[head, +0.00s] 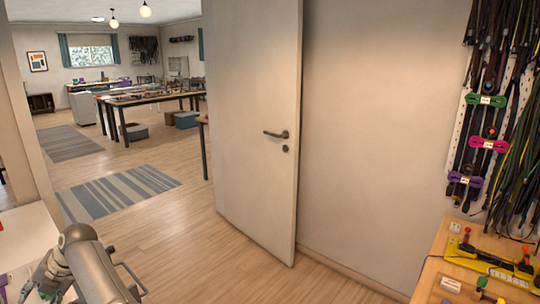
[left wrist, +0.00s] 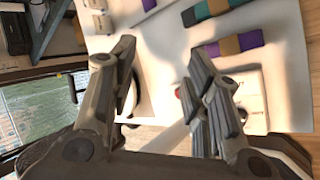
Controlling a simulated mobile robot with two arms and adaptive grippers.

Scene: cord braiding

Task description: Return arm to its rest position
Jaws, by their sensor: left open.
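My left gripper (left wrist: 160,58) shows in the left wrist view with its two fingers spread wide apart. No object is held between them; a white surface (left wrist: 165,45) shows through the gap. In the head view, part of my left arm (head: 92,265) is at the lower left, over or beside a white tabletop (head: 28,235). My right gripper is in neither view.
Teal (left wrist: 195,14) and purple (left wrist: 210,50) wrapped bundles lie on the white surface. In the head view, a white door (head: 255,120) stands open in the middle. Cords hang (head: 520,130) at right above a wooden bench (head: 432,275). Floor (head: 190,265) before the door is clear.

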